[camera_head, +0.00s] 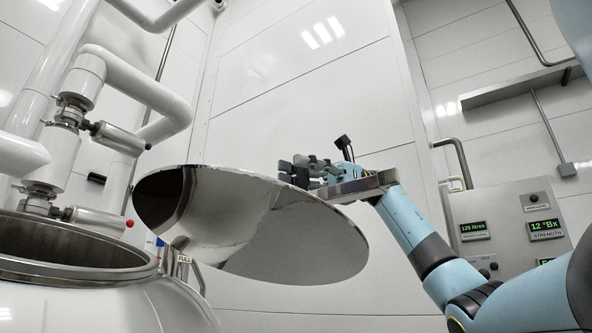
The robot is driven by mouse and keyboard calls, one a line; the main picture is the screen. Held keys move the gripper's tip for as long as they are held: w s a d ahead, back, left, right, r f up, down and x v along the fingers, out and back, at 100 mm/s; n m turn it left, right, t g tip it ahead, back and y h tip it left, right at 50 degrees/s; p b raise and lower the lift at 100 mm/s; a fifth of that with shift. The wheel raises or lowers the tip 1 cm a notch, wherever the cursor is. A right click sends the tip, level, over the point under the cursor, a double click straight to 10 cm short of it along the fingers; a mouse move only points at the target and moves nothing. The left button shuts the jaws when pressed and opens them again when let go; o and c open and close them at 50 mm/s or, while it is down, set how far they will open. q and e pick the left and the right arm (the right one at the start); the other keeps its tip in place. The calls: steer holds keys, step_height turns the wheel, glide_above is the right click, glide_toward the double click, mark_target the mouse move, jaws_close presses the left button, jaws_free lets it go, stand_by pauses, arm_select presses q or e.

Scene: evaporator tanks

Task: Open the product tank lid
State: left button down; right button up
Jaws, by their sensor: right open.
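The product tank (125,300) is a shiny white vessel at the lower left, and its round mouth is uncovered. The lid (290,235) is a large polished disc standing tilted up to the right of the mouth, its mirror-like underside showing. My right gripper (300,170) is at the lid's upper edge, on its far side, with open jaws. The lid's rim hides part of the gripper, and I cannot tell whether the fingers touch the lid. My left gripper is not in view.
White pipes with valves (72,105) rise at the left beside the tank mouth. A control panel (508,230) with green displays stands at the right behind my right arm. A white panelled wall (300,90) closes the back.

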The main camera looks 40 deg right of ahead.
steer(key=shift+w, duration=0.15)
steer(key=shift+d, duration=0.1)
steer(key=v, duration=1.2)
stand_by(0.3)
